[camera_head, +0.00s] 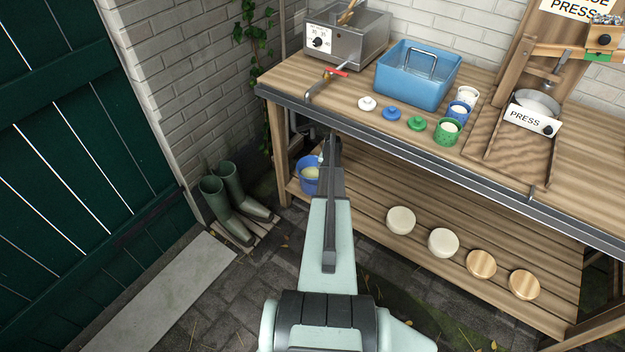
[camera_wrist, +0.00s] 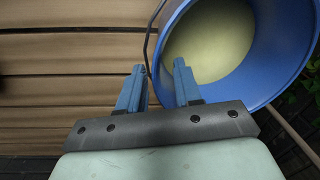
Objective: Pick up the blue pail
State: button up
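The blue pail (camera_head: 304,184) stands on the left end of the lower shelf, with pale yellowish contents, and my arm hides its right side. In the wrist view the pail (camera_wrist: 283,55) fills the upper right, seen from above into its mouth. Its dark wire handle (camera_wrist: 150,42) hangs at the left side of the rim. My gripper (camera_wrist: 160,82) is open, with the fingertips apart at the pail's left rim. The right finger overlaps the mouth and the left finger is outside it. The handle and rim edge show between the tips. I cannot tell whether they touch.
The workbench (camera_head: 400,142) with its dark front edge is above the lower shelf (camera_head: 375,238). Several round pale and wooden discs sit on the shelf to the right. Green boots (camera_head: 230,210) stand left of the shelf. A blue tub (camera_head: 418,90) is on the bench top.

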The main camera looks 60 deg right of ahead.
jog(key=f, duration=0.4)
jog(key=shift+w+a+f, duration=0.1)
jog(key=shift+w+f, duration=0.1)
jog(key=shift+w, duration=0.05)
grip_shut()
jog(key=shift+r, duration=0.1)
dwell(1.1)
